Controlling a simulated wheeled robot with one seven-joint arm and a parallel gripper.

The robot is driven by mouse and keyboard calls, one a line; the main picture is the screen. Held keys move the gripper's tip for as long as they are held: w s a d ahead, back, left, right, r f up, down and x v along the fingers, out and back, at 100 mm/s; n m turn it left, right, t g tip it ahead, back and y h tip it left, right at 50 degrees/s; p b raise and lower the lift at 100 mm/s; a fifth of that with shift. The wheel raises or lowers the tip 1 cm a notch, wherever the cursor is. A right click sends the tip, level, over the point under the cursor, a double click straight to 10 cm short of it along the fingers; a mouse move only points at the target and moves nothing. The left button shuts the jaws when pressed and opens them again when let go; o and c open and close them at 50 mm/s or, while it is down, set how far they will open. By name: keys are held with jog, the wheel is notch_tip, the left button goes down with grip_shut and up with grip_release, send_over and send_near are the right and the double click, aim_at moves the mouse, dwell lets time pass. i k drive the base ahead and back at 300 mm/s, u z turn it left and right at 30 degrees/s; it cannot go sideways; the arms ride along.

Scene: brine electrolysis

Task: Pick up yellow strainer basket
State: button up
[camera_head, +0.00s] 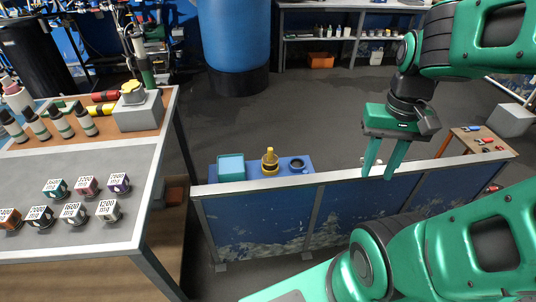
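A small yellow piece (270,158) with a narrow top and a wider, darker base stands upright on a blue surface behind the low blue panel; it may be the strainer basket, but it is too small to be sure. Another yellow, knob-like piece (132,90) sits on a grey block on the left bench. My gripper (378,174) hangs pointing down at the right, in front of the panel's top rail in the picture.
A teal box (231,168) and a dark blue ring-shaped piece (297,165) flank the yellow piece on the blue surface. The low blue panel (262,222) has a pale rail. Labelled blocks stand on the left bench (75,165). Grey floor (310,110) lies open behind.

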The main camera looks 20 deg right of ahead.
aim_at(270, 160)
jog(key=u, duration=0.05)
jog(key=i, duration=1)
